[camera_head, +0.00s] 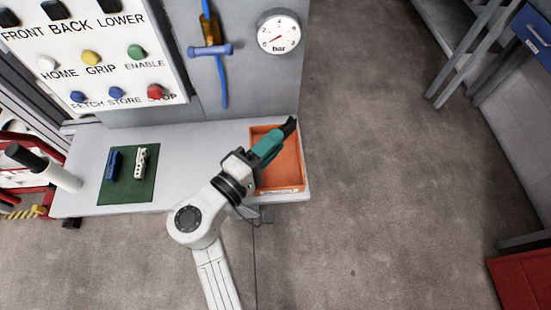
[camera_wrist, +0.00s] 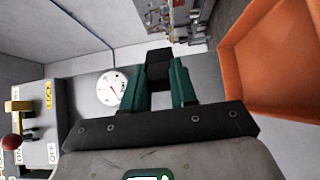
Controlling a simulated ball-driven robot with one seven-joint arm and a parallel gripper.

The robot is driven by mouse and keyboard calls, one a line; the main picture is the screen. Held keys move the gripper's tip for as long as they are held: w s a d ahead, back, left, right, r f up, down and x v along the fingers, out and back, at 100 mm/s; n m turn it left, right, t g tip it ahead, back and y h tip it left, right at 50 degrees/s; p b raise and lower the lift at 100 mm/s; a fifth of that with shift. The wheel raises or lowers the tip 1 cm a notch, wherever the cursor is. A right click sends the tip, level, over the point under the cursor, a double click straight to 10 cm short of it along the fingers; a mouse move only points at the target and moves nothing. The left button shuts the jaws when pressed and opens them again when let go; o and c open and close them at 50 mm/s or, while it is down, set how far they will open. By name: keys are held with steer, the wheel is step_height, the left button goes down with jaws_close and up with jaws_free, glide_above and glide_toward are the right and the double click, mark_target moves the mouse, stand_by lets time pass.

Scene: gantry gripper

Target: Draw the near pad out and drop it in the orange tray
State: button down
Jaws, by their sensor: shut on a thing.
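My gripper (camera_head: 284,133) is shut on a black pad (camera_head: 291,126), which sticks out past the green fingers. The wrist view shows the same dark pad (camera_wrist: 159,57) squeezed between the two fingertips (camera_wrist: 160,75). The orange tray (camera_head: 291,176) sits at the right end of the grey bench, and in the head view my gripper and the pad overlap its upper part. How high the pad is above the tray I cannot tell. In the wrist view the tray (camera_wrist: 262,60) is off to the right of the fingers.
A dark green mat (camera_head: 127,190) on the bench carries a blue piece (camera_head: 114,164) and a white piece (camera_head: 141,160). A button panel (camera_head: 90,52), a pressure gauge (camera_head: 279,37) and a blue-handled valve (camera_head: 210,50) are behind. Bench between mat and tray is clear.

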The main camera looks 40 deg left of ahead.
steer(key=shift+f+b, duration=1.25)
steer(key=shift+f, duration=1.15)
steer(key=c, duration=0.8)
jaws_free()
steer(key=s+b, duration=0.1)
steer(key=s, duration=0.9)
steer(key=shift+s+d+b, duration=0.35)
steer(key=shift+s+d, duration=0.05)
